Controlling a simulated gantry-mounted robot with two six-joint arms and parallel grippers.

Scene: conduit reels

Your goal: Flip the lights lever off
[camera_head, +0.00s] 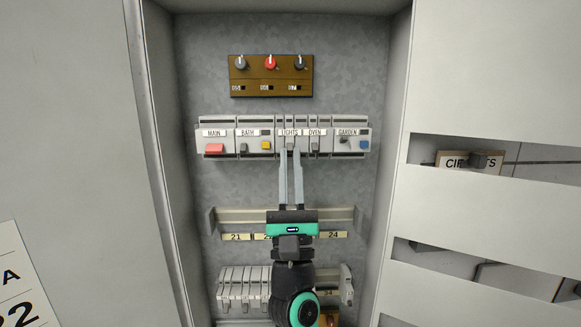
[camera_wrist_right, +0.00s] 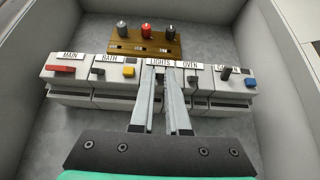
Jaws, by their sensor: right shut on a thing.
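The lights lever (camera_head: 290,147) is a small grey lever under the LIGHTS label on the upper breaker row. In the right wrist view the lever (camera_wrist_right: 159,70) shows between the fingertips, mostly hidden by them. My right gripper (camera_head: 290,152) reaches up from below in the head view with its two long grey fingers shut on the lever. It also shows in the right wrist view (camera_wrist_right: 160,76). I cannot tell the lever's exact angle. My left gripper is not in view.
The MAIN red lever (camera_head: 214,149), BATH yellow button (camera_head: 266,145), OVEN lever (camera_head: 315,147) and GARDEN blue button (camera_head: 364,145) sit on the same row. A brown knob panel (camera_head: 271,76) is above. An empty rail (camera_head: 235,216) and lower breakers (camera_head: 242,283) are below. Cabinet walls enclose both sides.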

